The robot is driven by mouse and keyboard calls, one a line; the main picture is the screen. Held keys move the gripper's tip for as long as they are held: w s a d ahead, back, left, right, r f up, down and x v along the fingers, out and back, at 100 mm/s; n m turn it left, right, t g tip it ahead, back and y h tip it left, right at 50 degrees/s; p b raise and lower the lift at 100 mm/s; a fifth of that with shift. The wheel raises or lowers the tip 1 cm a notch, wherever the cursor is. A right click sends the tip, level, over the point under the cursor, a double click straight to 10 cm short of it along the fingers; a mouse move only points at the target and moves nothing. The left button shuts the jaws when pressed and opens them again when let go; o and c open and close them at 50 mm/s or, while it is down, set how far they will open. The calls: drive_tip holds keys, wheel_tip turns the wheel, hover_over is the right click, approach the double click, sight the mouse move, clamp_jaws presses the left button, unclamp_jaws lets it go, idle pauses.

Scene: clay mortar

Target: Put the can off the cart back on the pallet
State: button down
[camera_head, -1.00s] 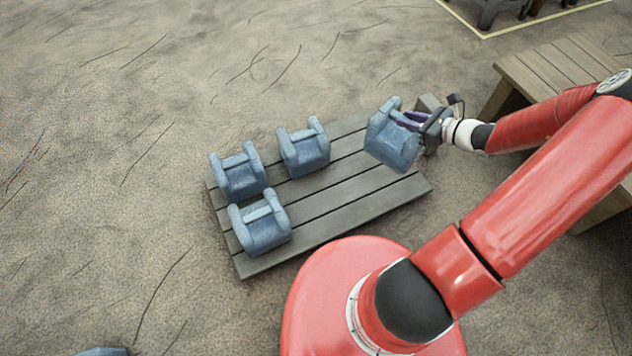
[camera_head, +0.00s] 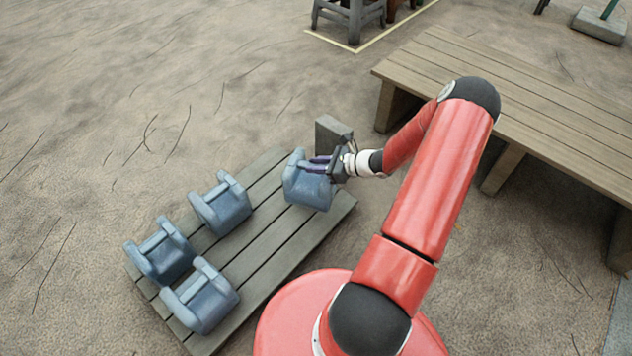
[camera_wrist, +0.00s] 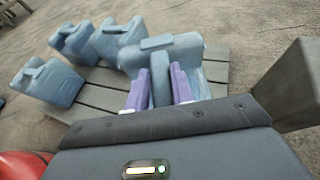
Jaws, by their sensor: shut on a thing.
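My gripper (camera_head: 320,162) is shut on a blue-grey can (camera_head: 308,190), with its purple fingers around the can's handle. The held can is nearly upright at the right end of the grey slatted pallet (camera_head: 268,240); I cannot tell whether it touches the slats. Three similar cans stand on the pallet's left part: one at the back (camera_head: 222,205), one at the far left (camera_head: 160,252) and one in front (camera_head: 203,300). In the wrist view the held can (camera_wrist: 185,48) fills the middle, partly hidden by the fingers. I cannot make out a cart.
A grey block-like post (camera_head: 328,136) stands just behind the pallet's right end, close to my gripper; it also shows in the wrist view (camera_wrist: 292,85). A long wooden platform (camera_head: 500,90) is at the right. A stool (camera_head: 350,15) stands at the back. Open ground lies left.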

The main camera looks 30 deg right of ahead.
sight(317, 180)
drive_tip(key=shift+f+b, duration=0.5)
drive_tip(key=shift+f, duration=3.1)
drive_tip(key=c, duration=1.2)
unclamp_jaws()
drive_tip(key=shift+f, duration=0.1)
